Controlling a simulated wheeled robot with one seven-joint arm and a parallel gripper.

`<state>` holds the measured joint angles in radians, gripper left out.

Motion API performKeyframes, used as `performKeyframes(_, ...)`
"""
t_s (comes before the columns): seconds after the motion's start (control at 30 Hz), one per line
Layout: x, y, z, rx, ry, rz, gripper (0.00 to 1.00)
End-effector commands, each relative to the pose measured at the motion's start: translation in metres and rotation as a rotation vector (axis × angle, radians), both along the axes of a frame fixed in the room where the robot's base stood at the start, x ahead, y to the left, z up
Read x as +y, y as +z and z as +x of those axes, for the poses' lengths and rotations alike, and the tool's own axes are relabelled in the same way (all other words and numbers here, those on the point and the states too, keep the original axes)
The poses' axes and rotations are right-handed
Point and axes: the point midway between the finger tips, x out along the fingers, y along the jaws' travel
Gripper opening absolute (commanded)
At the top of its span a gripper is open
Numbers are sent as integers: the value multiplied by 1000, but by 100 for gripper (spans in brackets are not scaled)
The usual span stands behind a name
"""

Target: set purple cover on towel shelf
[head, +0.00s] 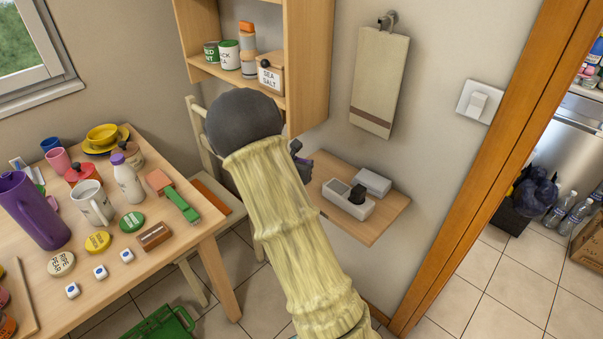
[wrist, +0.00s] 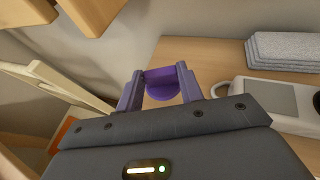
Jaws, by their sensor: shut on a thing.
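My gripper (wrist: 160,72) is shut on the purple cover (wrist: 161,88), a small purple piece held between the two fingertips in the wrist view. In the head view my arm hides the cover, and only a dark part of my gripper (head: 302,165) shows past it. The towel shelf (head: 386,221) is a small wooden wall shelf below a hanging beige towel (head: 380,80). Its bare wood shows behind the cover in the wrist view (wrist: 208,62). My gripper is at the shelf's left end; I cannot tell whether the cover touches the wood.
On the shelf, a white two-part holder (head: 351,207) with a dark knobbed piece stands before a pale grey stack (head: 373,182). A wooden wall cupboard (head: 310,65) is above left. A chair (head: 208,150) stands left, beside a crowded table (head: 200,232). The shelf's front strip is clear.

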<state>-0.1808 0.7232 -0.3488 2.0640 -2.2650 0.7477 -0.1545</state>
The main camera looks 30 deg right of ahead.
Motion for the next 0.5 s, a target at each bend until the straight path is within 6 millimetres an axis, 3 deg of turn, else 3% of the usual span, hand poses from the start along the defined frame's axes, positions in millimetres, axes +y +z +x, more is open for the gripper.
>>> performKeyframes(0.33, 0, -4, 0, -2, -1, -1, 16)
performKeyframes(0.5, 0, -25, 0, 2, -1, -2, 16)
